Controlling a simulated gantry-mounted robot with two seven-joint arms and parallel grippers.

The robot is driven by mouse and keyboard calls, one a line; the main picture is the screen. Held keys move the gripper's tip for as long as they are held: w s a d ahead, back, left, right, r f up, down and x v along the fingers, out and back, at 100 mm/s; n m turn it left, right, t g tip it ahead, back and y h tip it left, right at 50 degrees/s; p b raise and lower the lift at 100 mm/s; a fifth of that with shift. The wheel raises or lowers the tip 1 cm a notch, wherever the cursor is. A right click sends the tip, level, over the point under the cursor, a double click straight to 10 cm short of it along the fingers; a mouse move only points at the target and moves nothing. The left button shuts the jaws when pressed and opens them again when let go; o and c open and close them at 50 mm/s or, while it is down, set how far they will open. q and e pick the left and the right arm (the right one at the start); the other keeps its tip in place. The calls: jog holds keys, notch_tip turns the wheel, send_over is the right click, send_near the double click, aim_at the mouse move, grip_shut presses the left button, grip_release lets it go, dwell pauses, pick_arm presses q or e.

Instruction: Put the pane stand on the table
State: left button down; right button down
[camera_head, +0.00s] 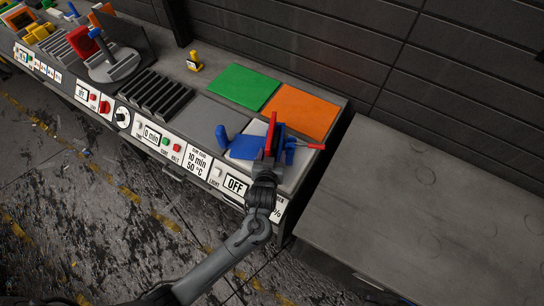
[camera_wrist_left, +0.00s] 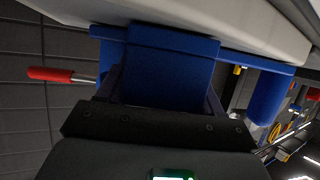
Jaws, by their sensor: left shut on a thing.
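My left gripper (camera_head: 268,152) is at the right end of the long workbench. It is shut on a blue piece, which looks like the pane stand (camera_head: 244,147). In the left wrist view the blue stand (camera_wrist_left: 172,68) fills the space between my fingers (camera_wrist_left: 160,95). The stand is at or just above a pale panel on the bench; I cannot tell if they touch. A red upright part (camera_head: 271,130) rises beside the gripper. The empty grey table (camera_head: 430,200) is at the right. My right gripper is not in view.
A green sheet (camera_head: 243,87) and an orange sheet (camera_head: 301,110) lie behind the gripper. A red-handled tool (camera_head: 312,146) sticks out to the right; its handle also shows in the left wrist view (camera_wrist_left: 50,74). Black slotted racks (camera_head: 155,94) stand left. The wall runs behind.

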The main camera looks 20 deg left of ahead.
pick_arm(q)
jog(key=shift+w, duration=0.1)
jog(key=shift+c, duration=0.8)
grip_release()
jog(key=shift+f, duration=0.1)
jog(key=p+v, duration=0.1)
jog(key=v, duration=1.1)
jog(key=s+a+f+m+g+h, duration=0.1)
jog(key=s+a+m+g, duration=0.1)
jog(key=s, duration=0.7)
jog(key=s+a+f+m+g+h, duration=0.1)
jog(key=s+a+m+g+h, duration=0.1)
jog(key=s+g, duration=0.5)
jog(key=s+a+m, duration=0.1)
jog(key=s+a, duration=0.1)
jog(key=s, duration=0.1)
jog(key=shift+a+h, duration=0.3)
jog(key=shift+a, duration=0.05)
